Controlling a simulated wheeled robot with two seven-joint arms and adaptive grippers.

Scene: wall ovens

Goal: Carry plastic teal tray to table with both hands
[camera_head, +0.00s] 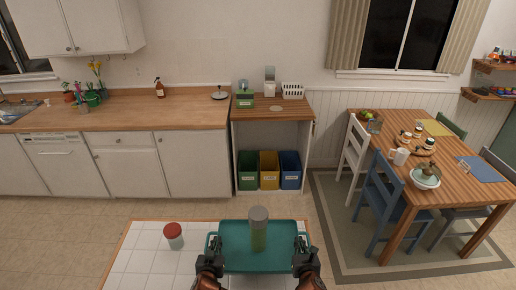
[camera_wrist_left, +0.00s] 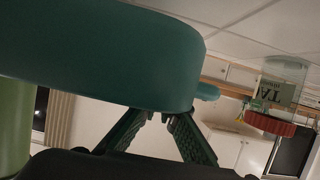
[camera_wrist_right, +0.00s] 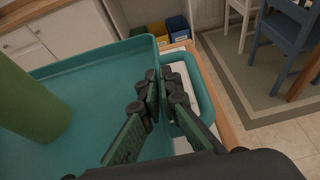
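The teal tray (camera_head: 240,263) is at the front of the head view, over a white-tiled top, with a loop handle at each end. A green bottle with a grey lid (camera_head: 259,230) stands upright in it. My left gripper (camera_head: 211,257) is at the tray's left end; in the left wrist view its fingers converge at the tray (camera_wrist_left: 110,55), which partly hides the tips. I cannot tell whether the tray touches the tiles.
A red-lidded jar (camera_head: 173,236) stands on the tiled top (camera_head: 145,262), left of the tray. The wooden dining table (camera_head: 400,122), at right, holds fruit, jars, placemats and a pitcher. Chairs (camera_head: 382,190) stand around it on a rug. Floor between counter and tiled top is clear.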

